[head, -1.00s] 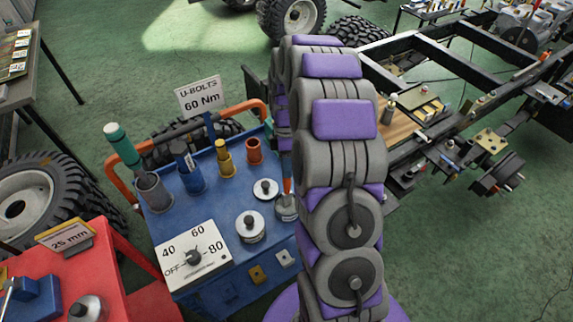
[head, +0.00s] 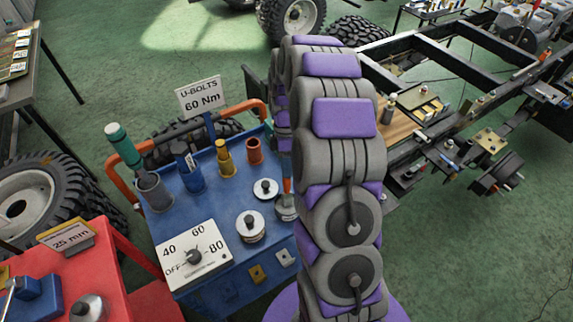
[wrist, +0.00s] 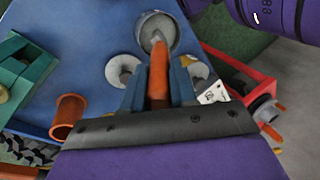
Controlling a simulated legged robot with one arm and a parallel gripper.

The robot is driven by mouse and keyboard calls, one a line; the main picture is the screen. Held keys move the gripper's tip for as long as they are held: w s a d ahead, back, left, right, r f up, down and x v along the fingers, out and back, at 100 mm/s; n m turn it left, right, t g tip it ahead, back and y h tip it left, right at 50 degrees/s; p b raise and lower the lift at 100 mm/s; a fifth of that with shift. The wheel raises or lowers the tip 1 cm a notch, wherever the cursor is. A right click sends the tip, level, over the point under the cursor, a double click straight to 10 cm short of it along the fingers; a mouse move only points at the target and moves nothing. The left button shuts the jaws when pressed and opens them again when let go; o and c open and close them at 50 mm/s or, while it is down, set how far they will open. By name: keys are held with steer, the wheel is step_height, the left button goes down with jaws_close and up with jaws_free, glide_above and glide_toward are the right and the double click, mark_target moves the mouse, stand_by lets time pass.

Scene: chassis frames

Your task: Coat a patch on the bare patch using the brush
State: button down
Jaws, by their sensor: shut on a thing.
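The brush, with an orange handle (wrist: 157,72), stands with its lower end in a round grey pot (wrist: 157,32) in the wrist view. My gripper (wrist: 158,80) is shut on the handle, with one blue finger on each side. In the head view a bit of the orange brush handle (head: 287,186) and the pot (head: 286,207) show beside my arm, on the blue cart (head: 222,205). The bristles are hidden in the pot. I cannot make out the bare patch; the chassis frame (head: 470,62) stands at the upper right.
Lidded tins (head: 250,226), coloured cups (head: 254,151) and a dial panel (head: 193,256) crowd the cart beside the pot. An orange rail (head: 122,185) edges the cart. A red cart (head: 100,262) stands at lower left. Green floor (head: 470,260) is clear at lower right.

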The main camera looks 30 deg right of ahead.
stand_by(0.4)
steer(key=shift+r+p, duration=1.55)
steer(key=shift+r, duration=1.95)
